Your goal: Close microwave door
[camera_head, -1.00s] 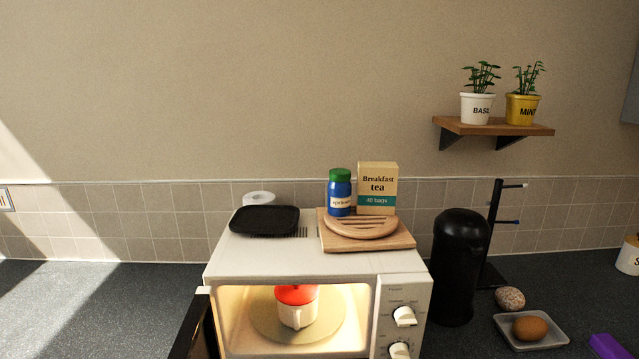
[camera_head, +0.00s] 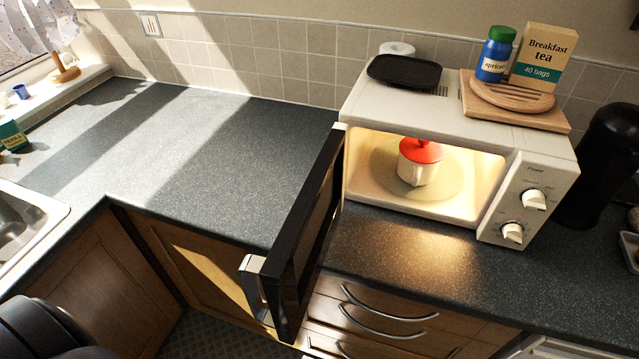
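A white microwave (camera_head: 428,118) stands on the dark counter with its lit cavity facing me. Its dark door (camera_head: 309,237) hangs wide open on the left side, swung out past the counter's front edge, with a light handle (camera_head: 256,288) at its outer end. Inside, a white cup with a red lid (camera_head: 420,163) sits on the round turntable (camera_head: 383,180). A dark rounded shape at the bottom left seems to be part of my own arm. No gripper fingers show.
On the microwave stand a black tray (camera_head: 404,71), a wooden board (camera_head: 514,101), a blue jar (camera_head: 496,55) and a tea box (camera_head: 544,57). A black canister (camera_head: 604,160) stands close on the right. The counter (camera_head: 190,150) left of the door is clear; a sink (camera_head: 25,222) lies far left.

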